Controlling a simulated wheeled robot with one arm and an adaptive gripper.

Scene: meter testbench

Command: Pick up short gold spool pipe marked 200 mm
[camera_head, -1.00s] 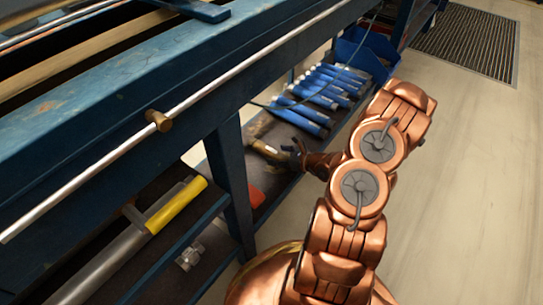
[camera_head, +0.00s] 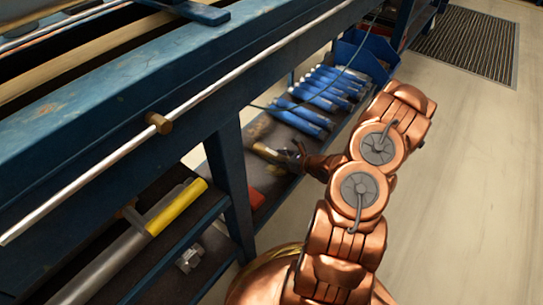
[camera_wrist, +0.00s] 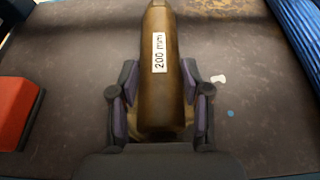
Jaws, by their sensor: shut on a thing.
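The short gold spool pipe (camera_wrist: 161,95) is in the middle of the wrist view, with a white label reading "200 mm" facing the camera. My gripper (camera_wrist: 160,90) is shut on its near part, one finger on each side.
Several blue pipes (camera_head: 325,90) lie further along the lower shelf (camera_wrist: 60,50). A red-orange block (camera_wrist: 15,112) is at the left in the wrist view. A blue bench post (camera_head: 230,180) stands left of my gripper. A blue bin (camera_head: 362,55) is beyond the pipes.

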